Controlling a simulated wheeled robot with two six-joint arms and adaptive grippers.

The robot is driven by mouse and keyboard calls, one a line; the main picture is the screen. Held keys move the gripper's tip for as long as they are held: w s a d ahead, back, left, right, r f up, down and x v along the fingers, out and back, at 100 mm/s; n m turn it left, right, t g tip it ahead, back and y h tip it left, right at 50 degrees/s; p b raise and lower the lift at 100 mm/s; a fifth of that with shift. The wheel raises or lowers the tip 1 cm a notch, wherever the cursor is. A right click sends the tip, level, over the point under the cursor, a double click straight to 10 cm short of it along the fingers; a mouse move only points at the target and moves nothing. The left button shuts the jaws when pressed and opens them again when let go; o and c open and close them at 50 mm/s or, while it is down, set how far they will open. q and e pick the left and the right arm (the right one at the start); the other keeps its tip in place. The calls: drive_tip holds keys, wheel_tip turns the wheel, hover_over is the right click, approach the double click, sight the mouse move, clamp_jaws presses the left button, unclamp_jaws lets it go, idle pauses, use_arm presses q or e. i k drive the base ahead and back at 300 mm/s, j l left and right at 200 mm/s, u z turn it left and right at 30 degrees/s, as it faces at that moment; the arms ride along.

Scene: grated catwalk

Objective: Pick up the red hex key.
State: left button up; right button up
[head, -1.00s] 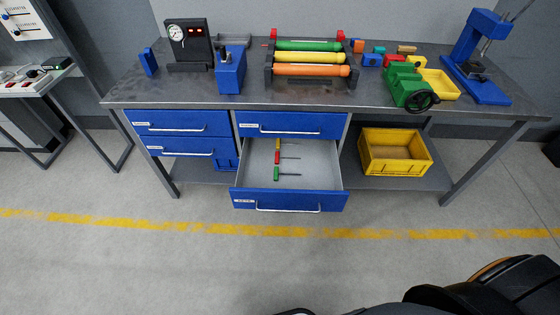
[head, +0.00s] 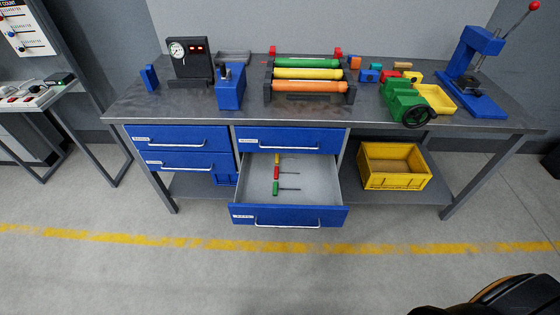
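The red hex key (head: 277,173) lies in the open blue drawer (head: 318,187) under the workbench, its thin dark shaft pointing right. A yellow-handled hex key (head: 278,160) lies just behind it, and a green-handled one (head: 276,188) lies just in front of it. All three are apart and roughly parallel. Neither gripper shows in the head view. Only a dark, rounded part of my own body shows at the bottom right.
The workbench (head: 180,107) carries a gauge box (head: 190,60), coloured rollers (head: 308,74), a green vise (head: 404,102) and a blue press (head: 474,60). A yellow crate (head: 393,178) sits on the lower shelf. The floor (head: 250,280) before the open drawer is clear.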

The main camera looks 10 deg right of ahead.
sight(275, 174)
drive_tip(key=z, duration=0.35)
drive_tip(key=i+j+z, duration=0.2)
drive_tip(key=j+z, duration=0.25)
drive_tip(key=i+j+z, duration=0.1)
drive_tip(key=j+z, duration=0.75)
drive_tip(key=j, duration=0.15)
